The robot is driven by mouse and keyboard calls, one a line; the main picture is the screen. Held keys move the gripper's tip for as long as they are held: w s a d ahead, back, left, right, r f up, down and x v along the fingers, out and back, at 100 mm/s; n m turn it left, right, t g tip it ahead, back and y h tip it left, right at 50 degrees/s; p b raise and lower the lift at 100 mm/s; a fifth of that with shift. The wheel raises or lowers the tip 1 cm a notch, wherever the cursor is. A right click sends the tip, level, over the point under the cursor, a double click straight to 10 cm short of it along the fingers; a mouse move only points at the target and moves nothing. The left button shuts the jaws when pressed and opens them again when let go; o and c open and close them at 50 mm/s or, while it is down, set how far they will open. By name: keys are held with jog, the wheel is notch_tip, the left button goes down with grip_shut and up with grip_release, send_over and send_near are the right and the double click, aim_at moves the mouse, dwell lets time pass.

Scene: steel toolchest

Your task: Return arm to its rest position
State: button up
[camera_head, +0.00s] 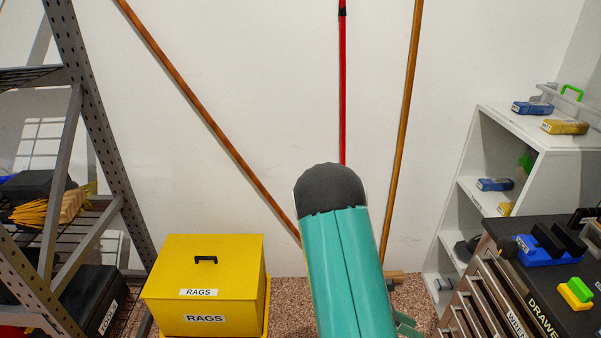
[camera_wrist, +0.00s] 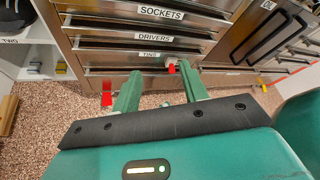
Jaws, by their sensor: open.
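My arm (camera_head: 347,270) rises from the bottom middle of the head view, a teal link with a dark rounded end. In the wrist view my gripper (camera_wrist: 158,84) shows two green fingers spread apart, with red parts near the tips and nothing between them. It is in front of the lower drawers of the steel toolchest (camera_wrist: 88,38); I cannot tell whether it touches them. The toolchest also shows at the right of the head view (camera_head: 565,318).
A yellow RAGS bin (camera_head: 205,275) stands left of my arm, beside a metal rack (camera_head: 100,130). A white shelf (camera_head: 500,125) stands behind the toolchest. Wooden poles (camera_head: 205,125) and a red pole (camera_head: 343,90) stand by the wall. Speckled floor (camera_wrist: 50,105) lies open before the drawers.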

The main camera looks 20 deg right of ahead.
jog(key=w+a+r+m+t+y, duration=0.1)
jog(key=a+r+m+t+y, duration=0.4)
jog(key=a+r, duration=1)
jog(key=w+a+r+m+t+y, duration=0.1)
jog(key=a+r+m+t+y, duration=0.4)
jog(key=a+r+m+t, duration=0.4)
jog(key=a+r+m, duration=0.1)
jog(key=a+r, duration=0.4)
jog(key=r, duration=0.1)
jog(key=shift+w+a+r+m, duration=0.3)
jog(key=shift+a+r+m, duration=0.05)
jog(key=shift+r+m, duration=0.05)
